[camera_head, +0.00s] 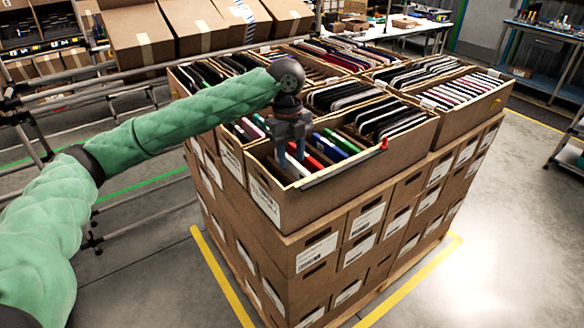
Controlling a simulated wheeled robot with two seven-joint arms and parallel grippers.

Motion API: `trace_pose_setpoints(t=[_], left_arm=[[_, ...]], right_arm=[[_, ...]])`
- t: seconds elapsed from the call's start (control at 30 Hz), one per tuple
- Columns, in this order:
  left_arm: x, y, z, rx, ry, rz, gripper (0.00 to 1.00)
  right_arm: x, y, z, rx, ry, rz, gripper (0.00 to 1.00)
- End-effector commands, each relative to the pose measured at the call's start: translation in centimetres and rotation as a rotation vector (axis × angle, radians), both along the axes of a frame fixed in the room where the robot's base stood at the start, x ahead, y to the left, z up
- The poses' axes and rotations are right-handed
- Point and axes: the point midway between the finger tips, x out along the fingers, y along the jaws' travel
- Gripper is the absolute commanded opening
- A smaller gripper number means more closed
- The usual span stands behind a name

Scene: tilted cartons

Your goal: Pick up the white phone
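My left gripper (290,155) points down into the front carton (405,150) of the stack's top layer. Its two fingers look spread apart, and I see nothing held between them. A pale, whitish phone edge (297,168) shows just below the fingers, partly hidden by them; I take it for the white phone. It stands on edge in a row, beside a red phone (313,162). Blue and green phones (341,143) follow to the right. Whether the fingers touch the white phone is too small to tell. My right gripper is not in view.
Other open cartons of upright phones (460,92) fill the top layer, their walls close around the gripper. A small red item (384,144) sits on the front carton's rim. A rack with closed boxes (140,38) stands behind left.

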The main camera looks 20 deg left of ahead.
Motion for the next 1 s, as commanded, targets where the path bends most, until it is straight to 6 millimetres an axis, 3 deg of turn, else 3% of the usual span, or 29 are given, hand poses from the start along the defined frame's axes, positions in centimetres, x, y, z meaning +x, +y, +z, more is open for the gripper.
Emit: trace_pose_setpoints(t=[0.33, 0.53, 0.93, 1.0], left_arm=[[-0.1, -0.1, -0.4, 0.0, 0.0, -0.001, 0.37], [-0.1, -0.1, -0.4, 0.0, 0.0, -0.001, 0.0], [0.0, -0.1, 0.2, -0.002, -0.002, -0.001, 0.0], [0.0, -0.1, 0.9, -0.003, -0.003, -0.002, 0.0]], right_arm=[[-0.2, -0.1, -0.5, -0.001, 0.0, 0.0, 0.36], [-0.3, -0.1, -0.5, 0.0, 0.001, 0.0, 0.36], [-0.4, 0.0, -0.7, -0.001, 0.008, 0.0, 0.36], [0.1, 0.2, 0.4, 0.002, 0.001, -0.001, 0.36]])
